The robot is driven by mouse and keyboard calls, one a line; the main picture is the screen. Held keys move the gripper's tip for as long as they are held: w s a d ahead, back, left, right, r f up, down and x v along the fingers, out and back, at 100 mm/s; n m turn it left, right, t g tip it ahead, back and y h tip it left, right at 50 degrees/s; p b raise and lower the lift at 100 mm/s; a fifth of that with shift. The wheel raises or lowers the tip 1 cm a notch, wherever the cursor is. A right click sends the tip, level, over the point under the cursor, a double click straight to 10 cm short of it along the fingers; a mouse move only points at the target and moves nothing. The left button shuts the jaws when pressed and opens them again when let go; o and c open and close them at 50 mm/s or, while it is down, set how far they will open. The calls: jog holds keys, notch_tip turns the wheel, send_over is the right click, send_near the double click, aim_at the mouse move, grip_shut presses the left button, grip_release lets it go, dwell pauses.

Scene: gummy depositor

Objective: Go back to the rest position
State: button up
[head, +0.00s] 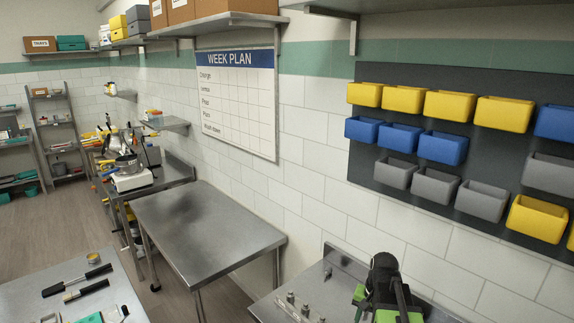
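No gripper fingers can be made out in the head view. A dark, rounded form with a black cable and green parts (384,285) rises at the bottom edge, right of centre, in front of a steel worktop (268,309). I cannot tell whether it is part of my arm. Its lower part is cut off by the frame.
Small metal fittings stand on that worktop. A bare steel table (205,222) is at the middle. A table (55,285) with black-handled tools is at lower left. Yellow, blue and grey bins hang on a dark wall panel (440,90). Floor (75,225) shows at left.

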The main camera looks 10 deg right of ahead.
jog(key=s+a+f+n+b, duration=0.15)
jog(key=a+n, duration=0.55)
jog(key=a, duration=0.8)
notch_tip(320, 180, down, 13)
jog(key=s+b, duration=0.2)
jog(key=b, duration=1.1)
jog(key=shift+s+d+f+g+h, duration=0.15)
jog(key=shift+s+g+h, duration=0.15)
jog(key=shift+h, duration=0.1)
